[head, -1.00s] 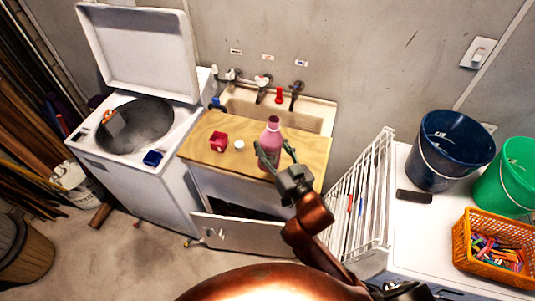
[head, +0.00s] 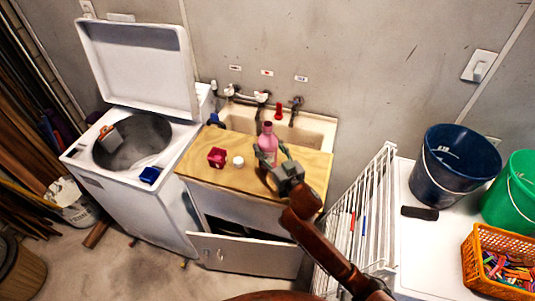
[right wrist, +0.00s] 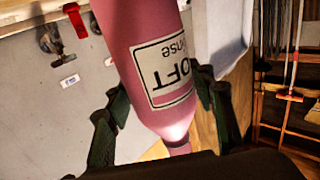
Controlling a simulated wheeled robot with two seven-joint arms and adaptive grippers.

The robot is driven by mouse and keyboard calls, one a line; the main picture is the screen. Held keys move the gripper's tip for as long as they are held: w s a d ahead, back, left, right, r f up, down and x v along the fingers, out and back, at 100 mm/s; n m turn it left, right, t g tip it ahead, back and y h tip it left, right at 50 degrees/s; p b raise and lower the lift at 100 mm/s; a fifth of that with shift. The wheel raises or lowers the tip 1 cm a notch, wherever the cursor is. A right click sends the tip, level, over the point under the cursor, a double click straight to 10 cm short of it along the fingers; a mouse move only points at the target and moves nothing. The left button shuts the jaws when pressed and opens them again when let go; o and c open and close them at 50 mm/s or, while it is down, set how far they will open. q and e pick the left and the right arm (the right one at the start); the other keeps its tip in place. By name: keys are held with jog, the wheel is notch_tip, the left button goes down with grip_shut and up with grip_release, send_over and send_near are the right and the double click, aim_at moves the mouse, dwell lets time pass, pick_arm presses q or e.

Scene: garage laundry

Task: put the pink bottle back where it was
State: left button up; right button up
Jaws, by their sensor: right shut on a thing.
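The pink bottle (head: 268,143) is upright in the head view, at the back part of the wooden board (head: 225,178) that lies across the front of the sink. My right gripper (head: 271,157) is shut on the bottle, with a finger on either side of its body. The right wrist view shows the bottle (right wrist: 150,70) close up, its white label upside down in the picture, between the dark green fingers. I cannot tell whether its base touches the board. My left gripper is not in view.
A red box-like object (head: 217,157) and a small white round thing (head: 238,161) stand on the board, left of the bottle. The sink basin (head: 305,134) lies behind. The cabinet door (head: 245,256) below hangs open. A white rack (head: 358,215) stands right.

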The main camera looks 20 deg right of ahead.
aim_at(268, 153)
jog(key=f, duration=0.2)
jog(key=f+b, duration=0.1)
jog(key=f, duration=0.1)
jog(key=shift+w, duration=0.4)
jog(key=shift+r, duration=0.1)
jog(key=o, duration=1.6)
jog(key=shift+f, duration=0.2)
jog(key=shift+s+r, duration=0.1)
jog(key=shift+s, duration=0.05)
jog(key=s, duration=0.4)
jog(key=s+d, duration=0.1)
jog(key=s, duration=0.2)
jog(key=s+d, duration=0.1)
jog(key=s, duration=0.3)
jog(key=shift+s+d+p, duration=0.2)
jog(key=shift+s+p, duration=0.1)
jog(key=shift+p, duration=0.1)
